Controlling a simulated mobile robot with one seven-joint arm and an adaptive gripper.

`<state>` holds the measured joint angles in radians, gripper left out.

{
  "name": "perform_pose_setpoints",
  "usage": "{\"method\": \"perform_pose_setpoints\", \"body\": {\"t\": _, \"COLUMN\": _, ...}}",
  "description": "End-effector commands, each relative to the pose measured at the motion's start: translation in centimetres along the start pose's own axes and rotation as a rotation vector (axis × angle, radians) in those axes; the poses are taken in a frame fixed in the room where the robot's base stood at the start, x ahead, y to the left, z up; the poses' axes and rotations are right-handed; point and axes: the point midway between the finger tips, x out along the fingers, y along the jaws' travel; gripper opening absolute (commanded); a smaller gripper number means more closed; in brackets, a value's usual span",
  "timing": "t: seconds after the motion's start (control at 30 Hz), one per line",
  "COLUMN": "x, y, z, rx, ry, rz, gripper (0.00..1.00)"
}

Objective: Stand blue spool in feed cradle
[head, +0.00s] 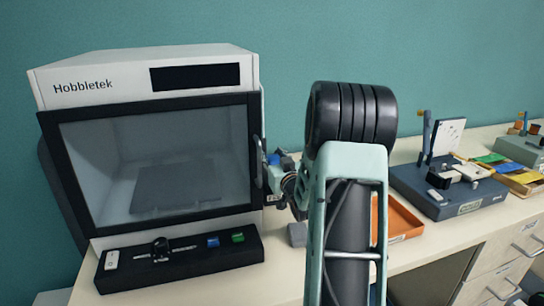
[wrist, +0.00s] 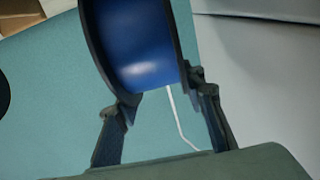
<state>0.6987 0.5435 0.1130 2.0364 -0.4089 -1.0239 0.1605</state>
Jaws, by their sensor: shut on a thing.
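The blue spool (wrist: 140,45) fills the upper middle of the wrist view, with a glossy blue core between dark flanges, and it is tilted. My gripper (wrist: 157,90) is shut on the spool, one finger at each flange. A thin pale strand or rod hangs below the spool in that view. In the head view my gripper (head: 274,182) is beside the right edge of the printer, partly hidden behind my arm. A small blue patch there may be the spool. I cannot make out the feed cradle in either view.
A white Hobbletek printer (head: 150,72) with a closed glass door stands at left, a black control strip (head: 180,262) before it. An orange tray (head: 400,222) lies right of my arm. Farther right are a dark blue fixture base (head: 440,207) and coloured bins (head: 500,170).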

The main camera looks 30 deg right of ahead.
Motion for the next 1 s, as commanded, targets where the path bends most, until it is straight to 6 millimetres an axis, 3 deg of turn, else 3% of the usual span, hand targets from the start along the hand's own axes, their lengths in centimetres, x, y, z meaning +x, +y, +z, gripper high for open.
{"method": "perform_pose_setpoints", "body": {"t": 0.47, "x": 0.04, "y": 0.00, "z": 0.62, "rx": -0.001, "ry": 0.004, "rz": 0.000, "gripper": 0.00}}
{"method": "perform_pose_setpoints", "body": {"t": 0.5, "x": 0.01, "y": -0.01, "z": 0.79, "rx": 0.000, "ry": 0.000, "rz": 0.000, "gripper": 0.40}}
{"method": "perform_pose_setpoints", "body": {"t": 0.6, "x": 0.01, "y": -0.01, "z": 0.79, "rx": 0.000, "ry": 0.000, "rz": 0.000, "gripper": 0.51}}
{"method": "perform_pose_setpoints", "body": {"t": 1.0, "x": 0.00, "y": -0.01, "z": 0.46, "rx": 0.000, "ry": 0.000, "rz": 0.000, "gripper": 0.54}}
